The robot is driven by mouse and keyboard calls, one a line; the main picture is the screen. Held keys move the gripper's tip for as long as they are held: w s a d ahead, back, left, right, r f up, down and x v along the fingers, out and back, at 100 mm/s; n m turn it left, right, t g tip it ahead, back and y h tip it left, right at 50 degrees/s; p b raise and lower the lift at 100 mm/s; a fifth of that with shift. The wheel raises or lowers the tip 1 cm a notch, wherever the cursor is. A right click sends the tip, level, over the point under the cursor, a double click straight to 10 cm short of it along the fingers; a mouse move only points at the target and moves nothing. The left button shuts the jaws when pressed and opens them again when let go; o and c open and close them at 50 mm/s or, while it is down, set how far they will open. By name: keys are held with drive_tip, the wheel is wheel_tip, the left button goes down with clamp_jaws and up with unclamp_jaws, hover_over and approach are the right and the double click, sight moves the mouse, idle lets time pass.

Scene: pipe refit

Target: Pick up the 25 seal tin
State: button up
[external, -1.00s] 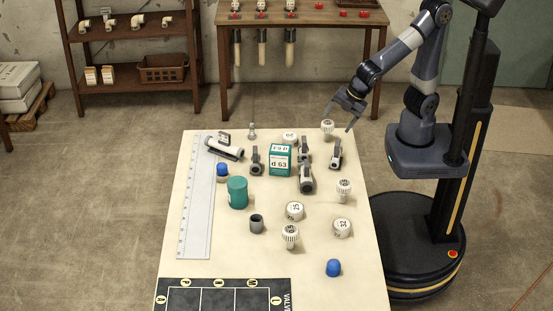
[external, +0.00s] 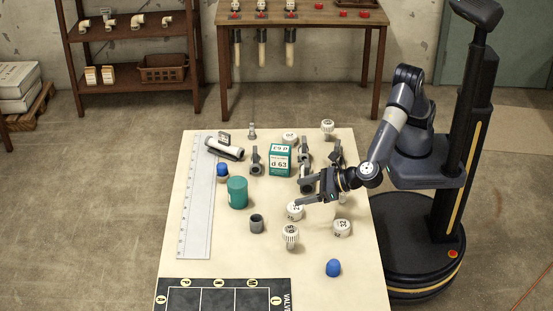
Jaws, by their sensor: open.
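A short round white tin (external: 295,213) with dark print that looks like 25 stands on the table's middle right. My gripper (external: 301,193) is open and empty, reaching in from the right with its fingers pointing left. Its nearer finger overlaps the far edge of this tin in the picture. I cannot tell whether they touch or how high the gripper is. A similar white tin (external: 342,229), whose print looks like 32, stands to the right. Another white tin (external: 290,138) is at the far edge, its print too small to read.
Grey valves (external: 305,155) and a green box (external: 280,160) stand just beyond my gripper. A white ribbed fitting (external: 290,236) stands close in front of the tin. A green cylinder (external: 237,193), grey ring (external: 256,224) and blue cap (external: 333,268) are around it.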

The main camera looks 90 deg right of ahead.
sight(289, 210)
wheel_tip(289, 210, down, 6)
drive_tip(key=shift+f, duration=0.1)
drive_tip(key=x, duration=0.5)
drive_tip(key=shift+w+f, duration=0.1)
drive_tip(key=shift+f, duration=0.2)
drive_tip(key=c, duration=1.1)
